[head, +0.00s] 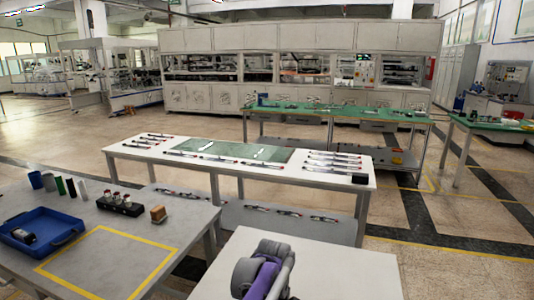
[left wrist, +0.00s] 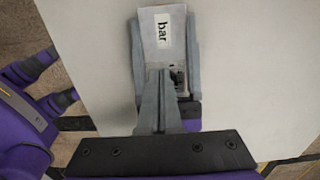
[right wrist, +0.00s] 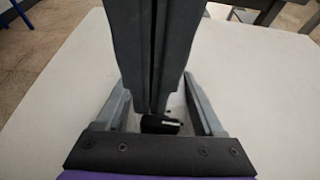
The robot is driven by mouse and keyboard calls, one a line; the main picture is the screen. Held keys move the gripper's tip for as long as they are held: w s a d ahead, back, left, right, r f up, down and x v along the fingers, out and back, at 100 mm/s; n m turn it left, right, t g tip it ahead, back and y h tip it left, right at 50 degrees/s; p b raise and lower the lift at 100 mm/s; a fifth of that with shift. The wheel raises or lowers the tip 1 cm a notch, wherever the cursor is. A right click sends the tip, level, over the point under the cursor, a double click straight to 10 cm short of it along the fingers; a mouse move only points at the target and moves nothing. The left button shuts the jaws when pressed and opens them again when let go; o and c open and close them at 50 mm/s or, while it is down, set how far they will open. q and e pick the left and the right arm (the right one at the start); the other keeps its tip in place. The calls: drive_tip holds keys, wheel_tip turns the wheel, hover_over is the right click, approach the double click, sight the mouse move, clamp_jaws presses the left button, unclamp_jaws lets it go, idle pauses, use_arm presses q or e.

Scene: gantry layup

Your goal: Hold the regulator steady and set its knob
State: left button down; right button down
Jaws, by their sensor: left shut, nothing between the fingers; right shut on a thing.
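The regulator (left wrist: 163,35) shows a pale face with the word "bar" in the left wrist view. My right gripper (right wrist: 158,92) is shut on it, one finger on each side. A black knob (right wrist: 160,124) with a white mark shows low between the right fingers in the right wrist view. My left gripper (left wrist: 160,72) is shut and empty, its fingertips close to the regulator and the knob. Its fingers cover much of the right wrist view. Whether they touch the knob I cannot tell. In the head view, my arm hides the regulator.
The white table (head: 340,265) around the grippers is clear. A grey table (head: 190,210) at left carries a blue tray (head: 45,215), small cylinders, a black block and a yellow outline. A white bench (head: 125,155) with bars and a green mat stands beyond.

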use_arm(q)
drive_tip(key=shift+w+d, duration=0.2)
drive_tip(key=shift+w, duration=0.5)
idle(0.4)
drive_tip(key=shift+a, duration=0.1)
drive_tip(key=shift+w+a, duration=0.2)
wheel_tip(320, 180, up, 6)
idle(0.7)
drive_tip(key=shift+s+a+f, duration=0.15)
drive_tip(key=shift+s+f, duration=0.15)
drive_tip(key=shift+f, duration=0.7)
drive_tip(key=shift+s+a+f, duration=0.2)
drive_tip(key=shift+s+f, duration=0.15)
drive_tip(key=shift+f, duration=0.7)
drive_tip(key=shift+s+a+f, duration=0.15)
drive_tip(key=shift+s+f, duration=0.15)
drive_tip(key=shift+f, duration=0.7)
